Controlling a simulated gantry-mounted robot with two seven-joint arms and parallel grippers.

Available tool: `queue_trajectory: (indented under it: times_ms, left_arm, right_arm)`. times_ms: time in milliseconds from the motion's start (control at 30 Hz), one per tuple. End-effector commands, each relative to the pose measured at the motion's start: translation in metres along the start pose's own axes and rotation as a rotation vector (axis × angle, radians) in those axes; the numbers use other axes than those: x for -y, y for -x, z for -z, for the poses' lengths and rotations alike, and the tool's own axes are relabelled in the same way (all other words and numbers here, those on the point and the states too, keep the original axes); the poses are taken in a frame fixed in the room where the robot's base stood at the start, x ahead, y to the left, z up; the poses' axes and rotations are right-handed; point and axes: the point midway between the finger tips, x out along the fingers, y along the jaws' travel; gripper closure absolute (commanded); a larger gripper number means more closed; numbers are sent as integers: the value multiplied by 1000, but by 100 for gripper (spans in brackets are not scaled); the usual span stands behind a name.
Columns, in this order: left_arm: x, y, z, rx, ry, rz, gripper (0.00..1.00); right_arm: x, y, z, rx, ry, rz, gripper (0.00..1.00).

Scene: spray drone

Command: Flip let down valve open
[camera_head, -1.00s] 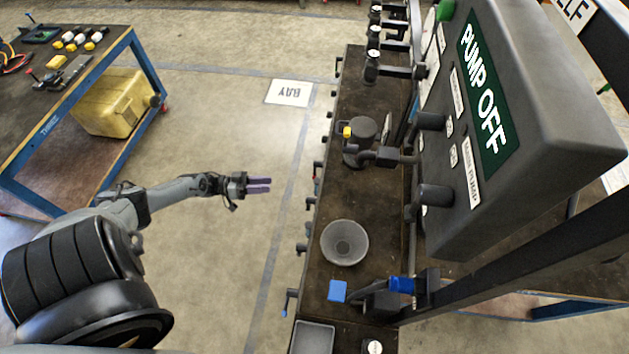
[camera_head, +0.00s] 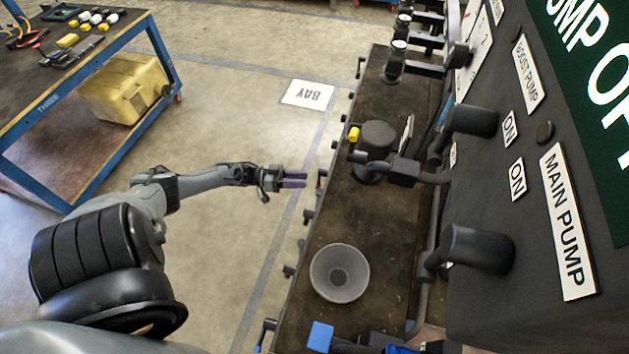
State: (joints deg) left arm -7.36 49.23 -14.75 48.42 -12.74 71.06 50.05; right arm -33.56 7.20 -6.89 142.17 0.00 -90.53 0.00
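My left gripper (camera_head: 303,179) has purple fingers and reaches in from the left over the floor, just short of the bench's left edge. Its two fingers are parallel with a gap between them, and nothing is held. Several small valve handles line the bench's left edge, one of them at the lower end (camera_head: 266,328). A yellow handle (camera_head: 353,134) sits beside a dark cylinder on the bench. A blue handle (camera_head: 320,337) shows at the bottom edge. No label tells which one is the let down valve. My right gripper is not in view.
A grey funnel-shaped bowl (camera_head: 339,273) is set in the dark bench (camera_head: 320,228). The pump panel (camera_head: 530,180), with labels and dark knobs, overhangs at the right. A blue-framed table (camera_head: 155,68) with a yellow container (camera_head: 122,88) stands at the left. The floor between is clear.

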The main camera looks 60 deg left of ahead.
Motion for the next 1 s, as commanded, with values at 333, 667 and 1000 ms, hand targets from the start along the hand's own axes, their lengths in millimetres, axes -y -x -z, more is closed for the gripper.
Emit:
queue_trajectory:
  times_ms: [333, 667, 1000]
  left_arm:
    - [0, -46, 0, -2, 0, -1, 63]
    - [0, -54, 0, 0, 0, 0, 63]
    - [0, -54, 0, 0, 0, 0, 95]
  right_arm:
    - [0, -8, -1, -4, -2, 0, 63]
    - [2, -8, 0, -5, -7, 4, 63]
    - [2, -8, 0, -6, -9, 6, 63]
